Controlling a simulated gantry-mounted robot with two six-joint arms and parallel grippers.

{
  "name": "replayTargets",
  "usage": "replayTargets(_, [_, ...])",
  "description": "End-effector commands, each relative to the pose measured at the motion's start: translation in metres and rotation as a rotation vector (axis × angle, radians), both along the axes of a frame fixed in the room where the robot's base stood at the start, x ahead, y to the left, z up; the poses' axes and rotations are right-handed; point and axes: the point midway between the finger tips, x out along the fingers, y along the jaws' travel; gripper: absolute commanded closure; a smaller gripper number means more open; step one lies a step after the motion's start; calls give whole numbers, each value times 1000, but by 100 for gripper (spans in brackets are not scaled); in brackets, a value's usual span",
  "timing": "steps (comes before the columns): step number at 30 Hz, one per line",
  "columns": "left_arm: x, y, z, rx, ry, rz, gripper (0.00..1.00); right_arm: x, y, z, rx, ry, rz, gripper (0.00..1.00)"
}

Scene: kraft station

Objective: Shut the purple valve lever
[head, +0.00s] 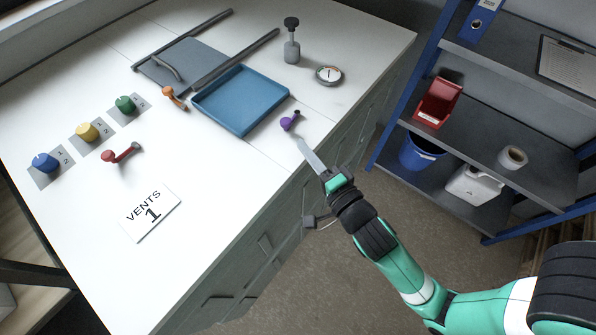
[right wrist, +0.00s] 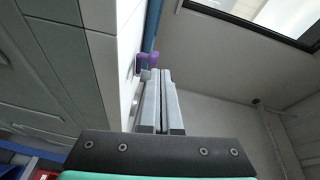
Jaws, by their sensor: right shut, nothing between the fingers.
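The purple valve lever (head: 290,120) stands on the white worktop near its right edge, in front of the blue tray. In the right wrist view the purple lever (right wrist: 148,60) shows just beyond my fingertips. My right gripper (head: 302,141) is shut and empty, its fingers pointing at the lever from the front right. The fingertips are close to the lever; I cannot tell whether they touch it. In the right wrist view the right gripper (right wrist: 160,75) has its two fingers together. My left gripper is not in view.
A blue tray (head: 240,131) lies behind the lever. An orange lever (head: 174,97) and a red lever (head: 122,153) stand further left, with blue, yellow and green knobs. A "VENTS 1" card (head: 151,212) lies at the front. A gauge (head: 329,75) stands behind. A shelf rack (head: 470,130) stands right.

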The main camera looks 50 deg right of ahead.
Motion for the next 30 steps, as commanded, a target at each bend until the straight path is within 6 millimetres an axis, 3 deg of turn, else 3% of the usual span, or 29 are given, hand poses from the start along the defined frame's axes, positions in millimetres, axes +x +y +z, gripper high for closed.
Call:
replayTargets(1, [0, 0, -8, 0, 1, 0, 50, -1, 15, -4, -1, 0, 12, 100])
replayTargets(6, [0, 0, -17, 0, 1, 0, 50, -10, 46, -2, 0, -1, 8, 100])
replayTargets(12, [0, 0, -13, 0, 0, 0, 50, -16, 67, 2, 2, 1, 3, 100])
replayTargets(30, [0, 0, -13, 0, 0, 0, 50, -18, 70, 2, 1, -1, -2, 100])
